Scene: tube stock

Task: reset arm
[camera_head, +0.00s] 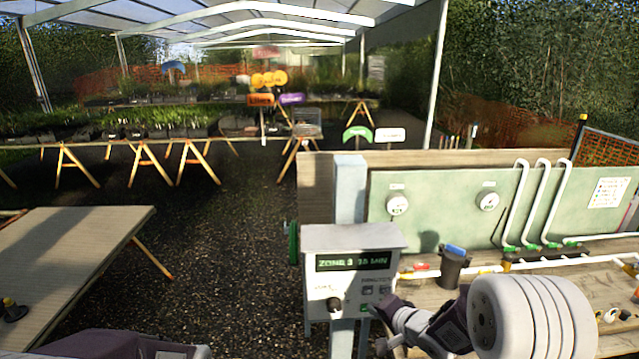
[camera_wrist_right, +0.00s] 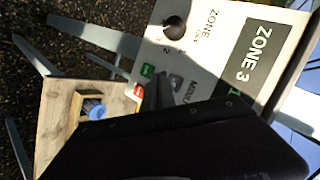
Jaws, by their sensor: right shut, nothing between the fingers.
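My right gripper (camera_head: 376,308) is shut and empty, in front of the lower right of a grey control box (camera_head: 312,290). The box has a dark display (camera_head: 353,261) with green text that reads ZONE 3 and a minute value. A dark knob (camera_head: 334,304) sits at its lower left. In the right wrist view the closed fingers (camera_wrist_right: 152,96) point at the panel, near a green button (camera_wrist_right: 147,71), a grey button (camera_wrist_right: 175,81) and a red button (camera_wrist_right: 139,90). I cannot tell whether the tips touch the panel. My left gripper is not in view; only a dark arm part shows at bottom left.
Right of the box, a wooden bench (camera_head: 440,300) carries white pipes, a dark cup with a blue top (camera_head: 455,262) and small fittings. A green board (camera_head: 440,205) with two gauges stands behind. A wooden table (camera_head: 70,250) is at left. Gravel (camera_head: 225,250) lies open between.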

